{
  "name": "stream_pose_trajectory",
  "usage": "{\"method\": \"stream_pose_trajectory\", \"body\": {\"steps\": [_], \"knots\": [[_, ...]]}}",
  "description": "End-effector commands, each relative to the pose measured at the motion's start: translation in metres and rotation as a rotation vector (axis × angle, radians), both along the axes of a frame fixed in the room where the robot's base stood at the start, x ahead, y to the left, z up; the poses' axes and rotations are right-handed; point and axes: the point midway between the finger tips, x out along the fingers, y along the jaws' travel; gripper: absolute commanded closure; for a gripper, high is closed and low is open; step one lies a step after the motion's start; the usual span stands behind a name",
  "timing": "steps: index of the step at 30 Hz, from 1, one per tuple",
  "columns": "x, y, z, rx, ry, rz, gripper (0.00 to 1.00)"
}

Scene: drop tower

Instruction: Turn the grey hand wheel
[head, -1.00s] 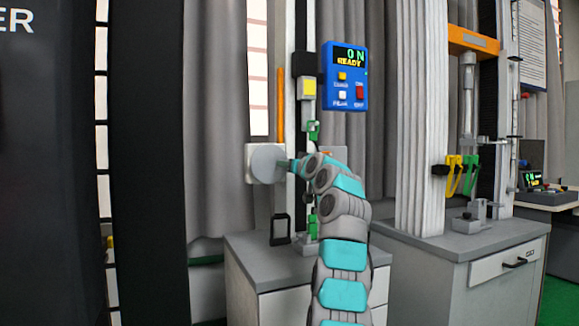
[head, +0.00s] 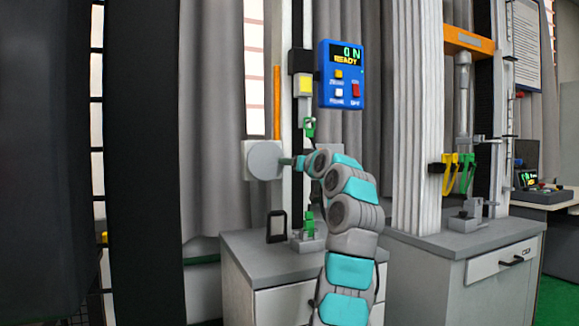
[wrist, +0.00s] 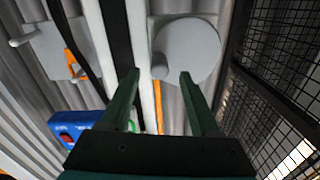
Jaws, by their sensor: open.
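The grey hand wheel (head: 264,160) is a round disc on a pale plate on the drop tower's post. In the wrist view the wheel (wrist: 198,48) fills the upper middle, with a short grey handle (wrist: 160,67) sticking out near its rim. My gripper (wrist: 160,73) is open, its two dark green fingers pointing at the wheel. In that view the handle appears between the fingertips; I cannot tell whether it lies at their depth. In the head view my gripper sits at the wheel's right edge, its fingers largely hidden by my wrist.
A blue control box (head: 342,75) reading "0 N READY" hangs above right of my arm. An orange strip (head: 277,102) stands above the wheel. Black mesh (wrist: 285,70) runs along the right in the wrist view. A grey cabinet (head: 270,262) stands below.

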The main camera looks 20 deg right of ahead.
Motion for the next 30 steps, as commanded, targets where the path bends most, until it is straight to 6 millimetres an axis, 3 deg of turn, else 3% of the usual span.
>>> {"method": "stream_pose_trajectory", "body": {"steps": [9, 30], "knots": [[-0.02, 0.0, -0.001, -0.001, 0.0, -0.001, 0.37], [-0.015, -0.001, 0.0, 0.052, 0.038, 0.019, 0.37]]}}
